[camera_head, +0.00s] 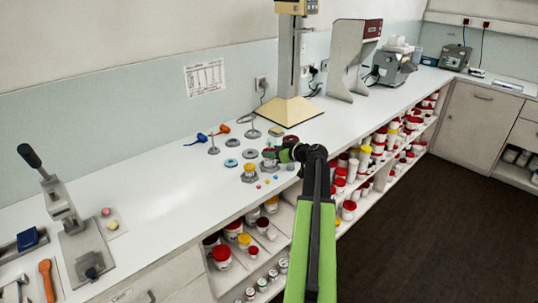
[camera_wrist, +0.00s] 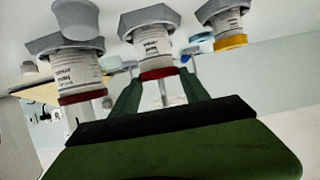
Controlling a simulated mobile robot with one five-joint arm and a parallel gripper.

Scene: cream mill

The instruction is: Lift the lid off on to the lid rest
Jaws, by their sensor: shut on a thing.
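My gripper (camera_head: 283,154) is among the small jars on the bench. In the wrist view, which shows the jars upside down, its green fingers (camera_wrist: 160,86) lie on either side of the middle jar's red lid (camera_wrist: 157,74), shut on it. The lid appears to be against the mouth of the white labelled jar (camera_wrist: 154,51), which has a grey base. Another red-lidded jar (camera_wrist: 80,82) is at left, and a yellow-lidded jar (camera_wrist: 228,26) at right. The yellow-lidded jar also shows in the head view (camera_head: 250,168). I cannot tell which object is the lid rest.
Flat discs (camera_head: 231,162) and upright rods on round feet (camera_head: 213,148) stand left of my gripper. Small coloured balls (camera_head: 267,181) lie near the front edge. A tall column stand (camera_head: 290,108) is behind.

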